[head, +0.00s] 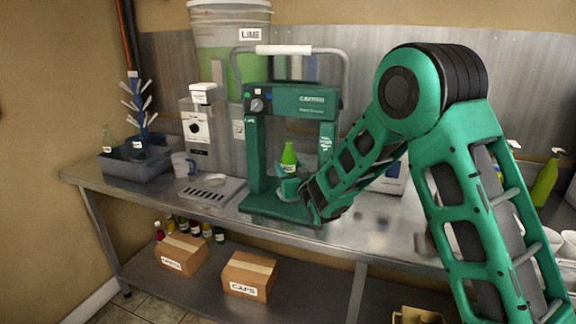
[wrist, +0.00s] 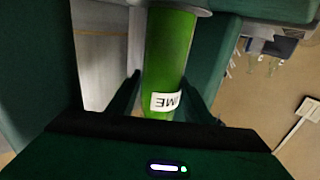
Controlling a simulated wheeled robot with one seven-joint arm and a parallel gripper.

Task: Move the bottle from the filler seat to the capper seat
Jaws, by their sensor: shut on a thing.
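The green bottle (head: 289,158) with a white label is upright between the two posts of the green capper (head: 256,165). Its lower part is hidden by my gripper (head: 291,189) in the head view. In the wrist view, the bottle (wrist: 170,50) stands between the two fingers of my gripper (wrist: 161,98), which is shut on it. A round grey plate (wrist: 200,11) shows at the bottle's far end there. I cannot tell whether the bottle rests on the capper seat. The grey filler (head: 197,130) stands to the left, and its drip tray (head: 211,190) holds no bottle.
A lime bucket (head: 230,25) stands behind the filler. Boxes (head: 248,276) sit on the lower shelf. Other bottles (head: 544,183) and cups stand at the right.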

